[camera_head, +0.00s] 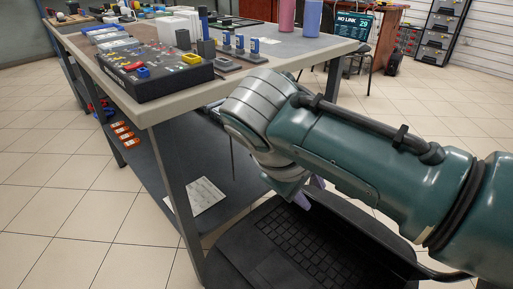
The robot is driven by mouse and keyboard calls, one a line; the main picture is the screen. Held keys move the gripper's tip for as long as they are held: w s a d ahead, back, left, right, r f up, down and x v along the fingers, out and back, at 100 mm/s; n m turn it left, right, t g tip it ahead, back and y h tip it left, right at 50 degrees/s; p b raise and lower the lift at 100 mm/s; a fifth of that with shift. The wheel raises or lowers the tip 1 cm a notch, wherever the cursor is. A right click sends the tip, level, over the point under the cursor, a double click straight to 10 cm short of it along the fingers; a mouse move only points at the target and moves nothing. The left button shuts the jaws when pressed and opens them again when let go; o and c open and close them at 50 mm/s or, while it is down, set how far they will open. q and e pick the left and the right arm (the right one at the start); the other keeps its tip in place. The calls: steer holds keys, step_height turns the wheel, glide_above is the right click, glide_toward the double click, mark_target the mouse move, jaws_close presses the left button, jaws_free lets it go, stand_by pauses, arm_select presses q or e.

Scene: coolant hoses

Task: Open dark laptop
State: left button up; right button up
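The dark laptop (285,250) lies at the bottom centre, in front of the workbench. Its lid is raised and the black keyboard shows. The lid (352,222) stands on the right side of the keyboard, partly hidden behind my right arm. My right gripper (310,192) hangs over the upper edge of the keyboard, close to the lid's inner side. Its two purple fingertips show apart with nothing visible between them. The wrist hides the rest of the gripper, and I cannot tell whether it touches the lid. My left gripper is not in view.
A workbench (160,112) stands at the upper left, with a black box (150,72) and several small parts on top. Its lower shelf (150,165) holds orange pieces (123,134) and a white sheet (200,194). A monitor (354,24) stands at the back. Tiled floor is clear at left.

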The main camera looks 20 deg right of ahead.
mark_target(318, 203)
steer(key=b+x, duration=0.3)
steer(key=x, duration=0.4)
steer(key=shift+f, duration=0.15)
jaws_close()
stand_by(1.2)
